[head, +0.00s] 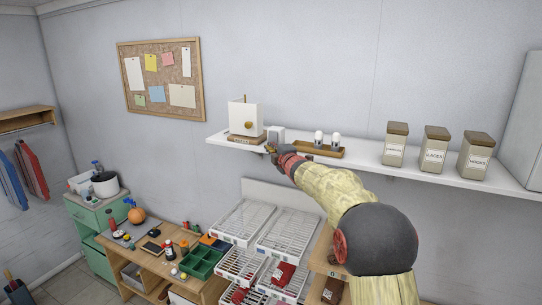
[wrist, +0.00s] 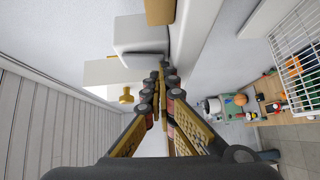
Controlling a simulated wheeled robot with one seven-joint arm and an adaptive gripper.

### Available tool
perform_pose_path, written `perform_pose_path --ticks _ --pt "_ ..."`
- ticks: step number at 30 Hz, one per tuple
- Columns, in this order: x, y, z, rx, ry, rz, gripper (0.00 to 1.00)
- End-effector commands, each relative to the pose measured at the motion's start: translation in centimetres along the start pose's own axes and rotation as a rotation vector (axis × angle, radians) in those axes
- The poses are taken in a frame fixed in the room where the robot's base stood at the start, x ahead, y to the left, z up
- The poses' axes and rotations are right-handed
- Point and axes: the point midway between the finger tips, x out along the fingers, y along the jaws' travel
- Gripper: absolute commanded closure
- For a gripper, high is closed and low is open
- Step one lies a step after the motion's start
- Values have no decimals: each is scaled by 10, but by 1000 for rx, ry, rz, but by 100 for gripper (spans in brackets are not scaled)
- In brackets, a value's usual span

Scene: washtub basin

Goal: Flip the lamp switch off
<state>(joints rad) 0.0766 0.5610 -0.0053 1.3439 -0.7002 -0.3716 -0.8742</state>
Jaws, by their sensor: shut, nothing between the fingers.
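A white upright box (head: 243,117) with a round brass knob (head: 248,125) stands on a wooden base at the left end of the wall shelf. The knob also shows in the wrist view (wrist: 126,96), left of my fingers. A smaller plain white block (head: 277,133) stands just right of it, and also shows in the wrist view (wrist: 140,36). I cannot tell which part is the lamp switch. My gripper (head: 271,149) is shut and empty at the shelf's front edge, close to the block. Its fingertips (wrist: 162,74) look near the block; contact is unclear.
The white shelf (head: 360,167) holds a wooden tray (head: 330,153) with two white bulbs, and three tan canisters (head: 436,149) farther right. Below are white wire baskets (head: 240,221) and a wooden bench with a green tray (head: 201,262).

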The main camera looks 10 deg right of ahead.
Motion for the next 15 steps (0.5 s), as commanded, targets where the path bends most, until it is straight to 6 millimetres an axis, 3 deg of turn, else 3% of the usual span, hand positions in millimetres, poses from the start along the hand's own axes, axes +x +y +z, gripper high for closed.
perform_pose_path --ticks 1,15 --pt "1 -8 2 -8 -2 6 100" --pt "2 -8 4 -39 -4 31 100"
